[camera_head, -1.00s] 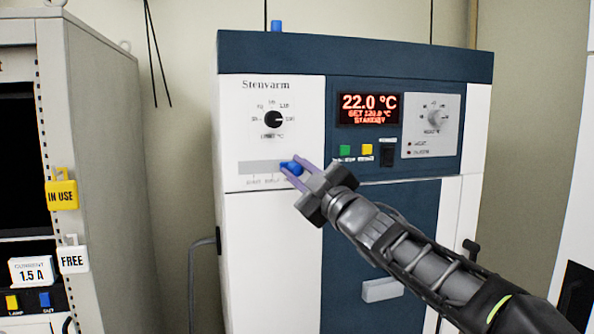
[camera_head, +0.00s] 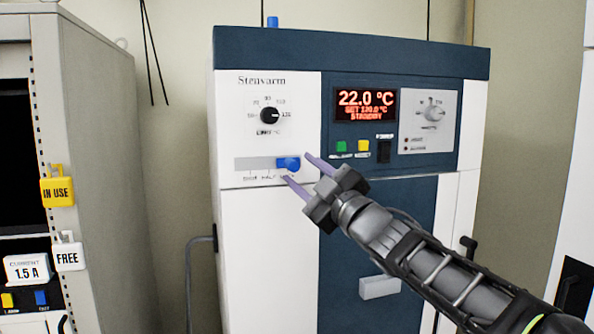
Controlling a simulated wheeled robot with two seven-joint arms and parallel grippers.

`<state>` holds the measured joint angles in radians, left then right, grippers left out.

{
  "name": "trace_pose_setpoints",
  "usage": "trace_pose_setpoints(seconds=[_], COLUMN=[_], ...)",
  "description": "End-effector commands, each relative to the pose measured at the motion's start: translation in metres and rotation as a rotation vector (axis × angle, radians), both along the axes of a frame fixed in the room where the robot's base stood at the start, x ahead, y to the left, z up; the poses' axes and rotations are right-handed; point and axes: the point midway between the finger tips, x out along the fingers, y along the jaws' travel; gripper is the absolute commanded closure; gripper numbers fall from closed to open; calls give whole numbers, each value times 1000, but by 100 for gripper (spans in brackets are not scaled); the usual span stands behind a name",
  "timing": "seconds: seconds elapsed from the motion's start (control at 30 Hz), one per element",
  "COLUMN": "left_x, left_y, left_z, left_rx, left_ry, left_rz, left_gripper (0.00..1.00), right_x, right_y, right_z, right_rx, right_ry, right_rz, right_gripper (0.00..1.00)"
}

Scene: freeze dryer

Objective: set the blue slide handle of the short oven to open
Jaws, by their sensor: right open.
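The short oven (camera_head: 267,240) is a white and dark blue cabinet marked Stenvarm. Its blue slide handle (camera_head: 288,163) sits at the right end of a grey slot plate (camera_head: 254,164) on the white panel, above small printed labels. The rightmost label is partly hidden by my gripper. My left gripper does not show.
A black dial (camera_head: 269,115) is above the slot. A red display (camera_head: 365,105), a green button (camera_head: 341,146), a yellow button (camera_head: 363,146) and a black switch (camera_head: 384,151) are to the right. A grey cabinet (camera_head: 95,170) with IN USE and FREE tags stands left.

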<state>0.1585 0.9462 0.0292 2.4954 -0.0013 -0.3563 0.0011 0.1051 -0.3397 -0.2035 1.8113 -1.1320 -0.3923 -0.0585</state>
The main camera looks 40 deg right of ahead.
Motion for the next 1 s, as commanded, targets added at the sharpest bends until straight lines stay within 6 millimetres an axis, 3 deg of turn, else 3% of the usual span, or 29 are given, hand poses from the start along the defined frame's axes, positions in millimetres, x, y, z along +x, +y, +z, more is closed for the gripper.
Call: trace_pose_setpoints(seconds=[0.1, 0.3, 1.0], left_x=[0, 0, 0], left_y=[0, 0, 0], left_z=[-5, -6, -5], left_rx=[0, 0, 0], left_ry=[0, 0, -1], left_rz=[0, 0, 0], left_gripper=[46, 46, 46], right_x=[-21, -42, -44], right_y=[0, 2, 2], right_z=[-6, -11, -12], right_rx=[0, 0, 0], right_ry=[-3, -1, 0], right_rz=[-1, -1, -1], right_gripper=[57, 57, 57])
